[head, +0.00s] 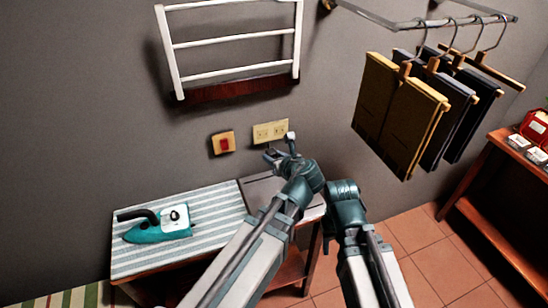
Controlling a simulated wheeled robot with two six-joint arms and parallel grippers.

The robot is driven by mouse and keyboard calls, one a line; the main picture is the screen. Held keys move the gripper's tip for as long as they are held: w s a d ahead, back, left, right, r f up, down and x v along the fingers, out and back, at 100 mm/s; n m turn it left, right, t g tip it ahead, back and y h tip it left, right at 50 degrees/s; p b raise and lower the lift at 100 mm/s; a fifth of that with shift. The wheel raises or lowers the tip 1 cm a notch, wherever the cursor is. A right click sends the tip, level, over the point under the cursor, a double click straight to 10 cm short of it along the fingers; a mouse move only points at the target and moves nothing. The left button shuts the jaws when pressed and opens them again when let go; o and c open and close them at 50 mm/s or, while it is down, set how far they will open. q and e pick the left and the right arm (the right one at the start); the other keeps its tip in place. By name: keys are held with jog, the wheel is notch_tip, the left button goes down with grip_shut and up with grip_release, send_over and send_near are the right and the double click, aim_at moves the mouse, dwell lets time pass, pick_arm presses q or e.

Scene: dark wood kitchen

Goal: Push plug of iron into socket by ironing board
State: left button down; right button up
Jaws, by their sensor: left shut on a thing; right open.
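The teal iron (160,224) lies on the striped ironing board (222,212), at its left part. A cream socket plate (270,131) with two outlets is on the grey wall above the right end of the board. My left gripper (279,154) is at the wall just below the socket plate, close to its right part. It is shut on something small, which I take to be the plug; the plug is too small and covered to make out. I cannot tell if it touches the socket. No cord shows clearly. The jaws of my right gripper are hidden behind its wrist.
A yellow plate with a red switch (224,143) is left of the socket. A white towel rack (232,50) hangs above. Dark and mustard trousers (403,110) hang from a rail (420,22) at the right. A wooden shelf (490,190) stands at the far right.

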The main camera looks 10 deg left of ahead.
aim_at(263, 136)
pick_arm(q)
jog(key=shift+r+m+t, duration=0.4)
jog(key=shift+r+t, duration=0.3)
jog(key=shift+w, duration=0.2)
jog(key=shift+w+a, duration=0.8)
jog(key=shift+w, duration=0.35)
jog(key=shift+w+a, duration=0.8)
jog(key=shift+w, duration=0.35)
jog(key=shift+w+a, duration=0.3)
jog(key=shift+w, duration=0.1)
dwell(0.4)
jog(key=shift+c, duration=2.1)
grip_release()
